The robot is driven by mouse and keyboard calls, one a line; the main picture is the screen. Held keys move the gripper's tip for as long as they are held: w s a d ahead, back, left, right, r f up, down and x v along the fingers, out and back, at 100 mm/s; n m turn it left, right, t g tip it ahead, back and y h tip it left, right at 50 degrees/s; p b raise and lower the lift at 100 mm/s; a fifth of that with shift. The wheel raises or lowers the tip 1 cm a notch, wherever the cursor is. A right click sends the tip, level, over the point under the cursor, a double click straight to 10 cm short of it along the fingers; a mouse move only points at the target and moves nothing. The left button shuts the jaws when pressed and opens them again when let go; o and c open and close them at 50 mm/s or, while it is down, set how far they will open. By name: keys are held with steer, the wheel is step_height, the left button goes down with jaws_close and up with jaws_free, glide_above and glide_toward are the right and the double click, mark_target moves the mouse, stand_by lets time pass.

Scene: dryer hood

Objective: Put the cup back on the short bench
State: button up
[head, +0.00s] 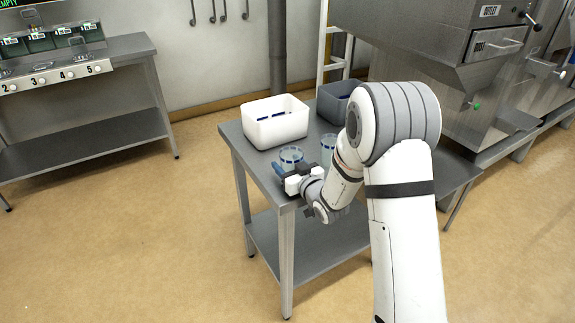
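A clear cup with a blue band (291,153) is at the near left part of a small grey metal bench (246,155). A second clear cup (327,142) stands a little to its right, partly hidden by my arm. My gripper (290,170) is at the near side of the first cup, low over the bench's front corner. Its dark fingers overlap the cup's lower part in the picture. I cannot tell whether they are closed on it, or whether the cup touches the bench top.
A white bin (275,123) and a grey bin (336,98) stand at the bench's back. A longer bench with numbered dispensers (55,72) is at the left. A large steel machine (455,75) stands right. The floor between benches is clear.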

steer(key=shift+f+b, duration=0.1)
steer(key=shift+b, duration=0.2)
steer(key=o, duration=1.2)
